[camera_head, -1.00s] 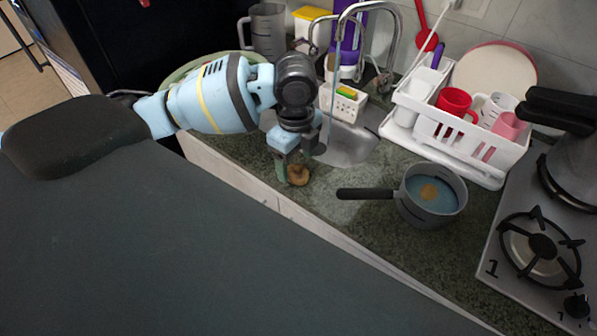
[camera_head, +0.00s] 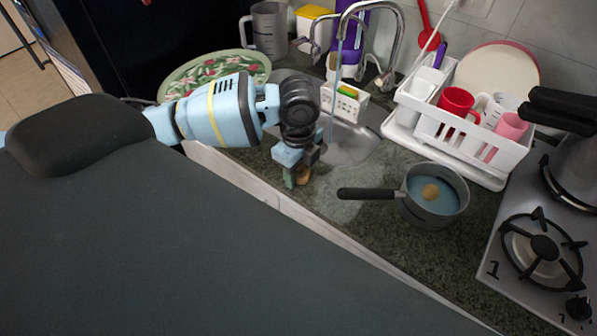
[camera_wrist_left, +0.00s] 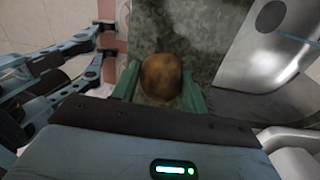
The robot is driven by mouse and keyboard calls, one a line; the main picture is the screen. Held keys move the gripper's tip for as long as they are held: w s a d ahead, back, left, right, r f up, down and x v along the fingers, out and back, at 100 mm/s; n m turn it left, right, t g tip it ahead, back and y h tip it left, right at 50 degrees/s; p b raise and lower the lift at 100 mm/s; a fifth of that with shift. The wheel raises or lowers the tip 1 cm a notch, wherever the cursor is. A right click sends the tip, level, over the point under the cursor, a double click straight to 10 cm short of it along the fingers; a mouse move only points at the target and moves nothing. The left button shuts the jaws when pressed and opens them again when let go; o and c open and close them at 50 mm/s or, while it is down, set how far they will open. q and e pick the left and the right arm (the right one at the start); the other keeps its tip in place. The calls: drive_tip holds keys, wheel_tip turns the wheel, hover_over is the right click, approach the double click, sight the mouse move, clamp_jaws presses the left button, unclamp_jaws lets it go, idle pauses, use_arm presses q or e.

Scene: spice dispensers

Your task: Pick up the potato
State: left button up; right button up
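A brown potato (camera_head: 304,172) is on the dark green counter by its front edge, left of the pot. My left gripper (camera_head: 298,176) points down around it and partly hides it in the head view. In the left wrist view the potato (camera_wrist_left: 160,77) lies between the two green fingers (camera_wrist_left: 161,88), one on each side. The fingers look open around it; whether they touch it is not clear. Another round brown item, like a potato, (camera_head: 430,190) sits in the bluish liquid of a grey pot (camera_head: 408,214).
The pot's black handle (camera_head: 366,194) points left toward my gripper. The sink (camera_head: 350,150) and tap (camera_head: 397,50) are behind. A white dish rack (camera_head: 470,150) and the stove (camera_head: 540,262) are on the right. A floral plate (camera_head: 235,62) is at the back left.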

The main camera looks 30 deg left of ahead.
use_arm(q)
drive_tip(key=c, duration=0.5)
drive_tip(key=shift+r, duration=0.15)
drive_tip(key=shift+r, duration=0.6)
wheel_tip(320, 180, up, 2)
drive_tip(key=shift+r, duration=0.15)
drive_tip(key=s+d, duration=0.2)
drive_tip(key=s, duration=0.2)
drive_tip(key=s+d+r, duration=0.1)
drive_tip(key=s+d, duration=0.1)
drive_tip(key=s, duration=0.3)
drive_tip(key=s+d, duration=0.3)
drive_tip(key=s, duration=0.2)
drive_tip(key=shift+s+r+p, duration=0.15)
drive_tip(key=shift+s+p, duration=0.1)
drive_tip(key=shift+p, duration=0.1)
